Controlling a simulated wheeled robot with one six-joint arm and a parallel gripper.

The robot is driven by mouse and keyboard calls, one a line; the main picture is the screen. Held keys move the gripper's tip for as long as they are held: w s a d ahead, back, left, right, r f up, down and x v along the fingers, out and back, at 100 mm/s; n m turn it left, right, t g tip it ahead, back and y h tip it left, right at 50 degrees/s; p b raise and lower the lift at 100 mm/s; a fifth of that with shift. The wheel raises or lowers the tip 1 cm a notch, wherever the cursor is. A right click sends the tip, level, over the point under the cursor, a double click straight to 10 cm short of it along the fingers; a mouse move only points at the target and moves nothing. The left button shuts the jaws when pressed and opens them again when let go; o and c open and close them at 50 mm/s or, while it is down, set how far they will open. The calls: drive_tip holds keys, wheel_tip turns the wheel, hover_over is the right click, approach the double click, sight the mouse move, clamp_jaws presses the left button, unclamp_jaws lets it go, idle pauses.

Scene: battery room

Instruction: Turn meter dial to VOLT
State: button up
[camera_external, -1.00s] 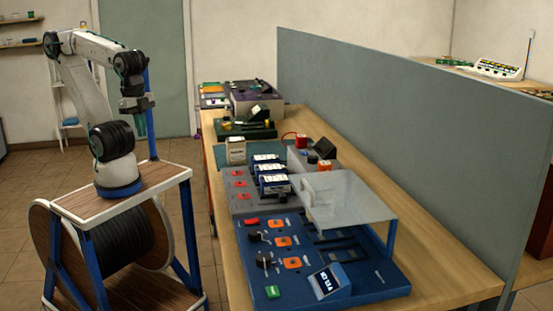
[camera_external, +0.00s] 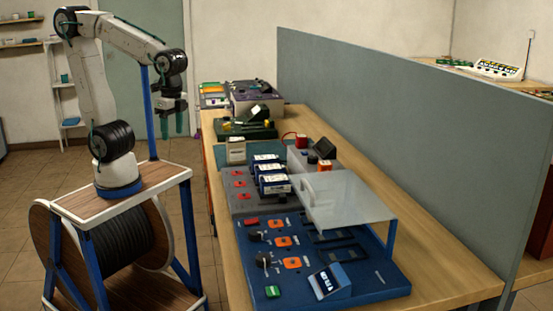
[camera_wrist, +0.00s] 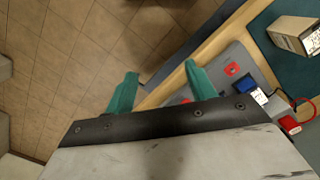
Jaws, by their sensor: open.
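My gripper (camera_external: 178,130) hangs open and empty with its green fingers pointing down, left of the bench and apart from everything on it. In the wrist view my gripper (camera_wrist: 161,72) shows both fingers spread over the floor and bench edge. A blue panel (camera_external: 390,283) at the near end of the bench carries a tilted display (camera_external: 328,281) and two black knobs, one nearer (camera_external: 264,258) and one farther (camera_external: 255,236). I cannot tell which knob is the meter dial, and no VOLT label is readable.
A clear cover (camera_external: 345,195) stands over part of the blue panel. A grey panel (camera_wrist: 237,60) with red parts and several blue-white blocks lies behind it. A beige box (camera_wrist: 293,36) stands nearby. A grey partition (camera_external: 400,130) runs along the bench's right side.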

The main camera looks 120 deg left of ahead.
drive_tip(key=w+a, duration=1)
drive_tip(key=w, duration=0.5)
hover_over(313, 157)
drive_tip(key=s, duration=0.3)
drive_tip(key=f, duration=0.6)
drive_tip(key=shift+w+d, duration=0.25)
drive_tip(key=shift+d, duration=0.1)
drive_tip(key=shift+m+t, duration=0.5)
drive_tip(key=shift+m, duration=0.2)
drive_tip(key=w+r, duration=0.1)
drive_tip(key=w+a+r, duration=0.1)
drive_tip(key=r, duration=0.1)
drive_tip(key=shift+w+a+r, duration=0.1)
drive_tip(key=shift+w+r, duration=0.2)
drive_tip(key=shift+s+f, duration=0.15)
drive_tip(key=shift+f, duration=0.1)
wheel_tip(313, 157, down, 8)
drive_tip(key=shift+r, duration=0.2)
drive_tip(key=c, duration=1)
